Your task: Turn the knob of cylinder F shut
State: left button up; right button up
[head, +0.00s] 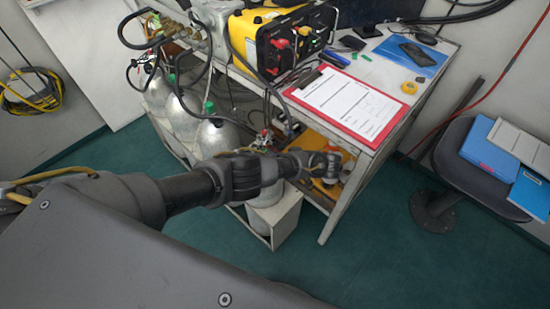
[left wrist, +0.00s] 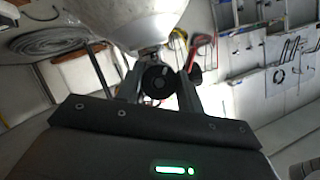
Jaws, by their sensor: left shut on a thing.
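In the left wrist view, the two fingers of my left gripper (left wrist: 162,90) stand on either side of a round black knob (left wrist: 158,77) and are shut on it. The knob sits at the neck of a pale cylinder (left wrist: 140,18), which fills the top of that view. No letter on it can be read. In the head view, my left arm crosses the middle over the row of cylinders, and I cannot make out its fingertips or the held knob there. My right gripper is not in view.
Several grey cylinders (head: 216,137) with green caps stand left of the table (head: 400,60). A yellow-and-black panel box (head: 285,40) and a red clipboard (head: 349,103) are on the table. A dark stool (head: 450,150) with blue folders stands right. The green floor (head: 390,260) in front is clear.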

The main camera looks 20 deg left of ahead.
pick_arm(q)
jog(key=o, duration=1)
jog(key=shift+r, duration=0.1)
jog(key=shift+r+p, duration=0.25)
jog(key=shift+p, duration=0.05)
notch_tip(320, 180, up, 4)
jog(key=p, duration=0.4)
jog(key=shift+s+d+f, duration=0.1)
jog(key=shift+s+d, duration=0.05)
jog(key=s+d+r+p, duration=0.2)
jog(key=s+r+p, duration=0.2)
jog(key=p, duration=0.5)
jog(key=s+d+r+p, duration=0.2)
jog(key=s+r+p, duration=0.2)
jog(key=s+p, duration=0.5)
jog(key=shift+d+r, duration=0.25)
